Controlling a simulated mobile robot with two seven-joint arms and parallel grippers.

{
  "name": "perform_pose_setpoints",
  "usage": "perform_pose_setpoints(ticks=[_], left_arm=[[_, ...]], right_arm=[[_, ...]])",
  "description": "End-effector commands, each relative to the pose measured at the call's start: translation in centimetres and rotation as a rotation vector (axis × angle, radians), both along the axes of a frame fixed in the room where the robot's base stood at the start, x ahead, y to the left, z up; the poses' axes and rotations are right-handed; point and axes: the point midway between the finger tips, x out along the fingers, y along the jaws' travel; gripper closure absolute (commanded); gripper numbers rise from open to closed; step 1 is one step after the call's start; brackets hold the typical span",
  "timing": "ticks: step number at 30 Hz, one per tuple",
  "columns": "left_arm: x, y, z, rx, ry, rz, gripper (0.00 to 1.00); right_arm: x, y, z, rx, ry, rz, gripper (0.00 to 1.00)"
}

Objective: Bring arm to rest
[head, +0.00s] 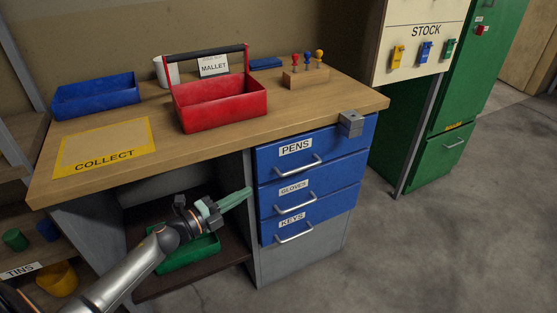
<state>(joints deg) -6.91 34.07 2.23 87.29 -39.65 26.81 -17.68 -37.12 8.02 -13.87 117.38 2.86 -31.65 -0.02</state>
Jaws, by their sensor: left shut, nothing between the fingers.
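My left arm comes in from the lower left, in front of the workbench's open bay. Its gripper (247,192) points right, with its pale green fingers together and nothing seen between them. The fingertips show just in front of the left edge of the blue drawers; I cannot tell how wide the gap is. The wrist hides part of a green tray (192,256) on the low shelf. My right gripper is not in view.
The workbench (325,106) holds a red tool carrier (222,103), a blue tray (95,96) and a stamp block (306,78). Blue drawers (313,182) look closed. A grey block (351,123) sits at the bench's front edge. Floor (430,240) at right is clear.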

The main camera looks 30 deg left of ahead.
Motion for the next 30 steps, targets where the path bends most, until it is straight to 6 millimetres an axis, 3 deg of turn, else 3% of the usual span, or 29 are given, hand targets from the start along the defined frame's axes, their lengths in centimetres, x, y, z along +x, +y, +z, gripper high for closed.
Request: perform_pose_setpoints(ticks=[6,11,14,18,22,25,27,30], left_arm=[[-0.3,-0.4,-0.4,-0.03,0.013,0.009,1.0],[-2.6,-3.4,-3.7,-0.275,0.143,0.115,1.0],[-5.8,-6.5,-7.3,-0.541,0.319,0.241,1.0],[-11.7,-11.8,-12.1,-0.9,0.621,0.425,1.0],[-17.3,-16.9,-14.7,-1.148,0.886,0.559,1.0],[-21.4,-20.9,-15.4,-1.303,1.085,0.642,1.0],[-21.6,-20.6,-13.1,-1.309,1.09,0.656,1.0],[-21.7,-20.1,-11.1,-1.307,1.078,0.664,1.0]], right_arm=[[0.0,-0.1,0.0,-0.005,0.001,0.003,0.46],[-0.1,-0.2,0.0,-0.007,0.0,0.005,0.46],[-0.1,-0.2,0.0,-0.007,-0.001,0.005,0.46],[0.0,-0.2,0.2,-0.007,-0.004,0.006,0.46],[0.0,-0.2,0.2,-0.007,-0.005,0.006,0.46],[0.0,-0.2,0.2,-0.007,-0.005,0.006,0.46],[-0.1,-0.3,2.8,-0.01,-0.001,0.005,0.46],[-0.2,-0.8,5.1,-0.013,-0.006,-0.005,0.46]])
